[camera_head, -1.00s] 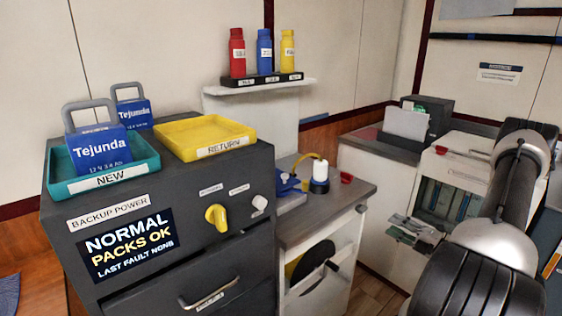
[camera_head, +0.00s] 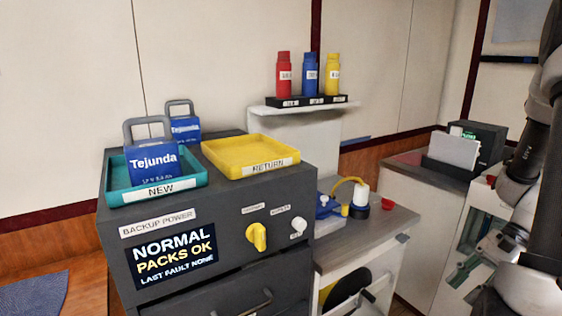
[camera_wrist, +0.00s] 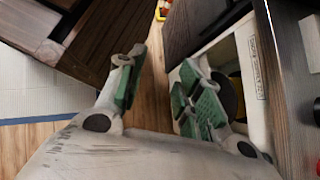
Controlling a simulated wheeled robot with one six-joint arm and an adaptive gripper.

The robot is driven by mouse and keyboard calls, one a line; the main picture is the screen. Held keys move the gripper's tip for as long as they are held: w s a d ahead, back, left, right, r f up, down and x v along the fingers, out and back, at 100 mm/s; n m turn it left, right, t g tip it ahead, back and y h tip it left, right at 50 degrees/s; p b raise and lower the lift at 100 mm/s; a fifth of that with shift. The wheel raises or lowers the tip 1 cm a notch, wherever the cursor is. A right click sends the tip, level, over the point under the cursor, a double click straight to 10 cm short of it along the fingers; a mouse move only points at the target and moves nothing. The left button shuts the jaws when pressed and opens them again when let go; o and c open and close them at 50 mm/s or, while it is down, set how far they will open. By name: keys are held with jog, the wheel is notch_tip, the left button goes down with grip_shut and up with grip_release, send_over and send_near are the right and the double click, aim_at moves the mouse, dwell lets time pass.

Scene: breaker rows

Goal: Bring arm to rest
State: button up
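My arm (camera_head: 545,170) stands folded and upright at the right edge of the head view, with part of it cut off by the frame. My gripper (camera_wrist: 160,88) shows in the wrist view with its two green-padded fingers well apart. Nothing is between the fingers; wood-coloured floor shows through the gap. The gripper appears clear of the furniture, with a dark wooden surface on its left and a pale cabinet on its right in the wrist view.
A grey-topped side counter (camera_head: 375,228) and a shelf with bottles (camera_head: 310,106) are beyond.

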jog(key=s+a+r+n+t+h, duration=0.1)
jog(key=a+r+n+t+h, duration=0.2)
jog(key=r+n, duration=0.4)
jog(key=s+a+r+n+t+h, duration=0.2)
jog(key=a+r+n+h, duration=0.2)
jog(key=r+n, duration=0.4)
notch_tip(320, 180, up, 7)
jog(key=shift+s+f+t+h, duration=0.15)
jog(key=shift+s+t+h, duration=0.1)
jog(key=shift+t+h, duration=0.25)
